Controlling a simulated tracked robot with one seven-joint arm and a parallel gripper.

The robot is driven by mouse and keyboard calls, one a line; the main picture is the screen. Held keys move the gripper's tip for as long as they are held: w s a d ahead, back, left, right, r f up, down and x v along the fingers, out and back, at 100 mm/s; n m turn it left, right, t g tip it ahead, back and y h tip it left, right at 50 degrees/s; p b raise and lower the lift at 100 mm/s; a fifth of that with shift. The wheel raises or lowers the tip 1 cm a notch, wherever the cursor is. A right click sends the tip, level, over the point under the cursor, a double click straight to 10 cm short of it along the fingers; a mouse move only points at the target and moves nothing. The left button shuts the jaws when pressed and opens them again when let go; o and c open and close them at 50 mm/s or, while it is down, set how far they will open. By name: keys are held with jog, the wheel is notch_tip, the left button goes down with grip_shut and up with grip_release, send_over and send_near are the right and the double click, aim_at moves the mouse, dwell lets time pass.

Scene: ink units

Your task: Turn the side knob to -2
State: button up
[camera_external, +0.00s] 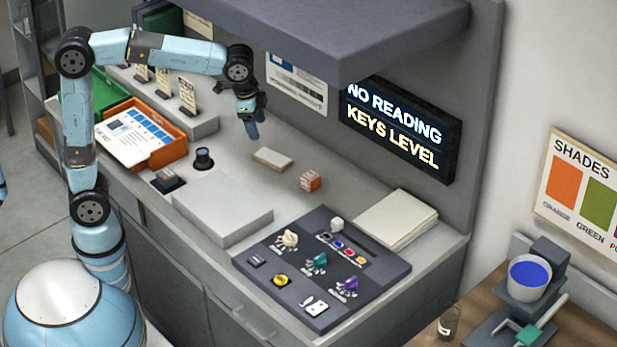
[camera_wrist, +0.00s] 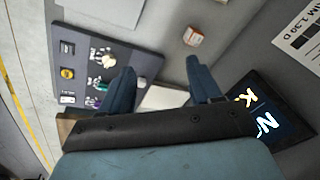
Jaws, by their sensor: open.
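A dark control panel (camera_external: 385,262) lies on the grey counter at the front right. It carries a cream knob (camera_external: 289,239), a green knob (camera_external: 320,260), a purple knob (camera_external: 351,283) and a yellow round control (camera_external: 280,280). I cannot tell which is the side knob, and the scale marks are too small to read. The wrist view shows the panel (camera_wrist: 130,62) at upper left, with the cream knob (camera_wrist: 106,57) clear and my left finger partly covering the panel's lower part. My gripper (camera_external: 252,130) is open and empty, high above the counter behind the panel; its fingers (camera_wrist: 161,82) are apart.
A grey box (camera_external: 222,205), an orange-and-white cube (camera_external: 310,181) and a pale block (camera_external: 272,159) sit on the counter. A paper stack (camera_external: 397,218) lies behind the panel. A display (camera_external: 400,128) reads "NO READING KEYS LEVEL" beneath an overhanging hood (camera_external: 335,35).

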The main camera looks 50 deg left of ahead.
jog(key=d+f+m+g, duration=0.1)
jog(key=d+f+m, duration=0.25)
jog(key=d, duration=1.15)
jog(key=m+g, duration=0.1)
jog(key=m, duration=0.3)
send_over(322, 257)
notch_tip(322, 257, down, 8)
notch_tip(322, 257, down, 14)
jog(key=shift+s+r, duration=0.1)
jog(key=shift+c, duration=0.2)
jog(key=c, duration=1)
jog(key=shift+n, duration=0.25)
